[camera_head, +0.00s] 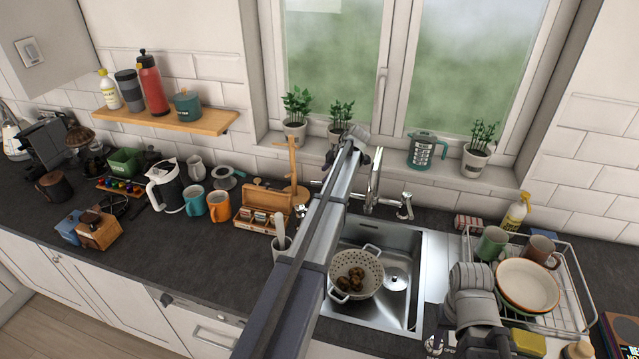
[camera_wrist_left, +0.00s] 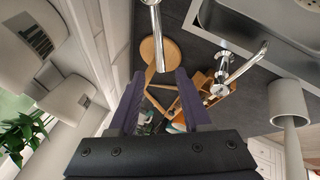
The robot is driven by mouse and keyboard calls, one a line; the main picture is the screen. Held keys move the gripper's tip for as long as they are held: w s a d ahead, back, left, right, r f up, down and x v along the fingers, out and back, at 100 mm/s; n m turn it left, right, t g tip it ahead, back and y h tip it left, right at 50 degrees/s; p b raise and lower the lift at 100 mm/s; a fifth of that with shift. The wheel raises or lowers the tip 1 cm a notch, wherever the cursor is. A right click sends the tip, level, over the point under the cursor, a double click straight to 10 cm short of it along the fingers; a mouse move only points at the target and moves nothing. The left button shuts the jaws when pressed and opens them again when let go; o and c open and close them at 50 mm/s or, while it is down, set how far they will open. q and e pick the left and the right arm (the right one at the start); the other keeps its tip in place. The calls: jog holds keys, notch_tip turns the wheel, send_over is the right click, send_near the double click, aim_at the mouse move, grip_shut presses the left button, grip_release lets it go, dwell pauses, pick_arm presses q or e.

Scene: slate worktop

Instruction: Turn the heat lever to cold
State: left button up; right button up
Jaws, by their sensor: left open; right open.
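The chrome tap (camera_head: 372,185) stands behind the sink, with a chrome lever (camera_head: 405,207) on its right. In the left wrist view a chrome handle piece (camera_wrist_left: 222,88) stands to the right of my fingers, and a chrome bar (camera_wrist_left: 154,45) hangs above the gap between them. I cannot tell which is the heat lever or its setting. My left gripper (camera_wrist_left: 157,98) is open and empty, its two dark fingers apart. In the head view it is behind the sink, mostly hidden by its own arm. My right gripper (camera_head: 473,285) is over the front of the dish rack; its fingers are unclear.
A colander (camera_head: 356,274) sits in the sink (camera_head: 405,310). A wooden stand (camera_head: 293,175) and a tea box (camera_head: 256,211) are left of the tap. Potted plants (camera_head: 478,162) line the sill behind. A dish rack (camera_head: 575,300) stands at right.

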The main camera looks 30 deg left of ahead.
aim_at(319, 184)
pick_arm(q)
jog(key=b+x, duration=0.5)
jog(key=x, duration=0.2)
jog(key=shift+r, duration=0.1)
grip_shut()
dwell(1.3)
